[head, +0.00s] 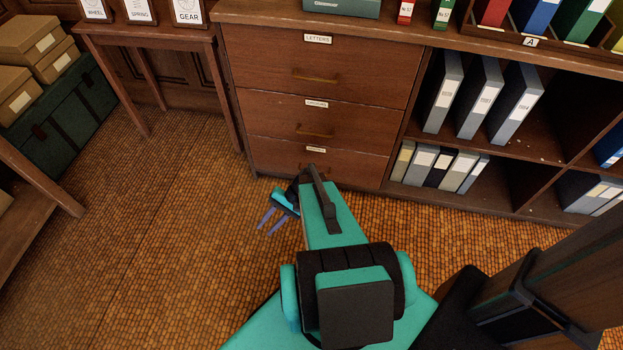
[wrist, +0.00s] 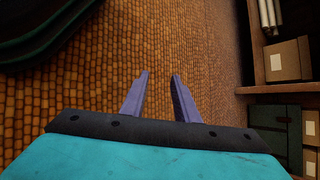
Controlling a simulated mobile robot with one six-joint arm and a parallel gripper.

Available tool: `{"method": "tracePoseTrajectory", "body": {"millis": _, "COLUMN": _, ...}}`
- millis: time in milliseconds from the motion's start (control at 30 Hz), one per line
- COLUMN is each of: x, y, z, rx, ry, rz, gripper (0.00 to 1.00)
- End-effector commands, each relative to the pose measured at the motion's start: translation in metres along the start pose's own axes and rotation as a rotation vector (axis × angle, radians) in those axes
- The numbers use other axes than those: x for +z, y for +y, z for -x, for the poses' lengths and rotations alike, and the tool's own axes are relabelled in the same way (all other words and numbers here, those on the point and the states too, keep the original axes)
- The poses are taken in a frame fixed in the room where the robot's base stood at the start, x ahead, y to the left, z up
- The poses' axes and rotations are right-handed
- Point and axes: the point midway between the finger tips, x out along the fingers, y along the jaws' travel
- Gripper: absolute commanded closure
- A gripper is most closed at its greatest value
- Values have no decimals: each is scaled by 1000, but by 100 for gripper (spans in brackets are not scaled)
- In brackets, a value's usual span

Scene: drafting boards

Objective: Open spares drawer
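A dark wooden cabinet holds three stacked drawers, all closed. The top drawer (head: 365,65) carries a label reading LETTERS and a brass handle (head: 318,75). The middle drawer (head: 270,118) has a label (head: 317,104) too small to read for sure, and a handle (head: 314,131). The bottom drawer (head: 270,158) has a label (head: 316,149) I cannot read; my arm partly covers it and hides most of its handle. I cannot tell which one is the spares drawer. My gripper (head: 268,228) is open and empty over the floor, in front of the cabinet; its fingers (wrist: 160,77) stand apart in the wrist view.
A small side table (head: 140,28) stands left of the cabinet. A green trunk (head: 62,125) with cardboard boxes (head: 28,38) is at far left. The tiled floor (head: 150,240) left of my arm is clear.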

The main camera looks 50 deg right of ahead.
Motion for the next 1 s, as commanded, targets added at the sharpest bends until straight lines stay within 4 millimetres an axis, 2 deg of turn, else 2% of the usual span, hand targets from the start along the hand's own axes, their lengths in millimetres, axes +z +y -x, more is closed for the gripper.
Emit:
{"method": "tracePoseTrajectory", "body": {"millis": 33, "x": -22, "y": 9, "z": -1, "rx": -46, "ry": 18, "rz": -25, "gripper": 72}}
{"method": "tracePoseTrajectory", "body": {"millis": 267, "x": -84, "y": 24, "z": 25, "rx": -249, "ry": 97, "rz": -119, "gripper": 72}}
{"method": "tracePoseTrajectory", "body": {"millis": 467, "x": -136, "y": 48, "z": 57, "rx": -425, "ry": 172, "rz": -190, "gripper": 72}}
{"method": "tracePoseTrajectory", "body": {"millis": 667, "x": -185, "y": 80, "z": 97, "rx": -600, "ry": 257, "rz": -250, "gripper": 72}}
{"method": "tracePoseTrajectory", "body": {"millis": 800, "x": -215, "y": 109, "z": 129, "rx": -722, "ry": 321, "rz": -286, "gripper": 72}}
{"method": "tracePoseTrajectory", "body": {"millis": 1000, "x": -246, "y": 152, "z": 174, "rx": -876, "ry": 407, "rz": -322, "gripper": 72}}
